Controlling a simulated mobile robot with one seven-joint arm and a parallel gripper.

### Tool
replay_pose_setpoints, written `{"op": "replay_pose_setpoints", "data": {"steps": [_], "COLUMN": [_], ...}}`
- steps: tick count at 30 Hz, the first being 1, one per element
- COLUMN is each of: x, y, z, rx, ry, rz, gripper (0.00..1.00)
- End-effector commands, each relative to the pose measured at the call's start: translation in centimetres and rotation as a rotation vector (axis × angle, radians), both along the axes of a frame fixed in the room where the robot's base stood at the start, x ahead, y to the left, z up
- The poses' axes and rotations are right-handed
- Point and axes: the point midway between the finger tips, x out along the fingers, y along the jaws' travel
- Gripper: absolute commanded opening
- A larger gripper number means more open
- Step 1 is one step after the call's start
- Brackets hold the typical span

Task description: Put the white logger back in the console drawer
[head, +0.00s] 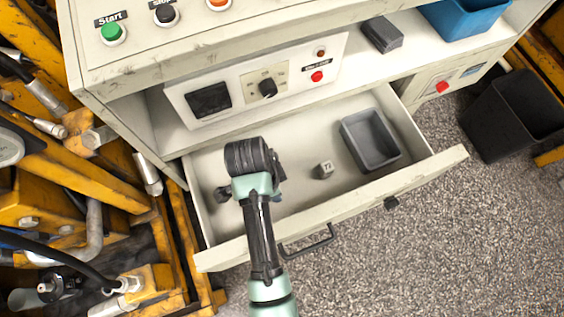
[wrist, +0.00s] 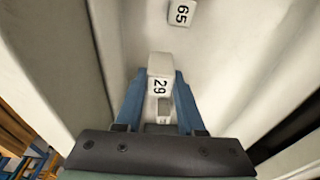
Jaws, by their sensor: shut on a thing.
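The console drawer (head: 350,212) is pulled open, and its pale floor also shows in the wrist view (wrist: 222,75). My gripper (wrist: 160,80) points down into the drawer's left part, with its blue fingers shut on a white block marked 29 (wrist: 159,86), the likely white logger. I cannot tell whether the block touches the drawer floor. In the head view my own arm hides the fingers and the held block. A second small white block (head: 325,170) lies in the drawer to the right; a block marked 65 (wrist: 181,13) shows ahead in the wrist view.
A grey open tray (head: 370,140) sits in the drawer's right part. The control panel (head: 262,85) and shelf overhang the back. A dark box (head: 382,35) and blue bin (head: 463,18) stand above. A black bin (head: 512,115) is on the floor at right; yellow machinery crowds the left.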

Motion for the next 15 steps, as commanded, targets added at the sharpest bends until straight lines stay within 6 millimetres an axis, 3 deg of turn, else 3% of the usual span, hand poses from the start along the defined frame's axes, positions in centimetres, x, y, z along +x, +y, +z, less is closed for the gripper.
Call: {"op": "replay_pose_setpoints", "data": {"steps": [3, 8, 15], "x": [0.0, 0.0, 0.0], "y": [0.0, 0.0, 0.0], "z": [-2.2, -3.2, -6.4], "rx": [0.001, 0.001, 0.001], "ry": [0.001, -0.001, 0.0], "rz": [0.0, 0.0, 0.001], "gripper": [0.0, 0.0, 0.0]}}
